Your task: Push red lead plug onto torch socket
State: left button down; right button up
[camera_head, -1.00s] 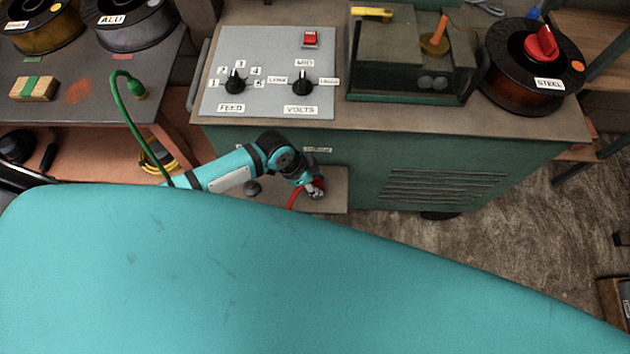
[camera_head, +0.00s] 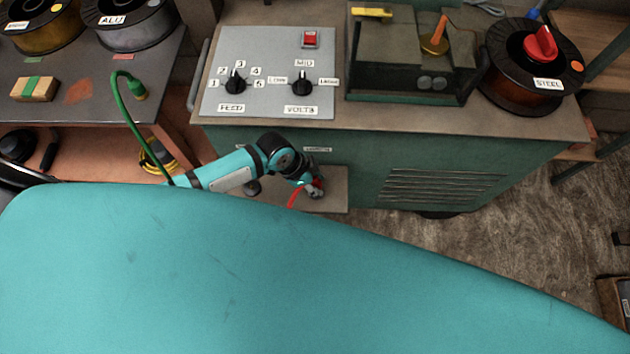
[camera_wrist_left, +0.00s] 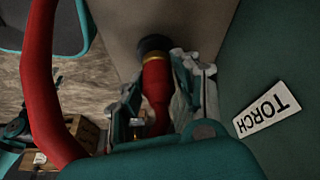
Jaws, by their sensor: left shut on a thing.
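The red lead plug (camera_wrist_left: 156,84) is held between the fingers of my left gripper (camera_wrist_left: 165,95) in the left wrist view. A brass ring and a dark round part (camera_wrist_left: 154,44) sit at its far end against a grey-brown panel. I cannot tell whether the dark part is the socket or how deeply the plug is seated. A TORCH label (camera_wrist_left: 266,108) is on the green face to the right. In the head view my left gripper (camera_head: 315,188) is low at the welder's front, with the red lead (camera_head: 294,199) hanging beside it. My right gripper is not in view.
The green welder (camera_head: 450,155) has a control panel (camera_head: 270,60) with knobs on top and a steel wire spool (camera_head: 525,80) at right. A green lead (camera_head: 125,105) hangs at left.

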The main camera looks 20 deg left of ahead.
pick_arm(q)
jog(key=shift+f, duration=0.45)
jog(key=c, duration=0.9)
grip_release()
jog(key=v, duration=1.2)
jog(key=shift+s, duration=0.1)
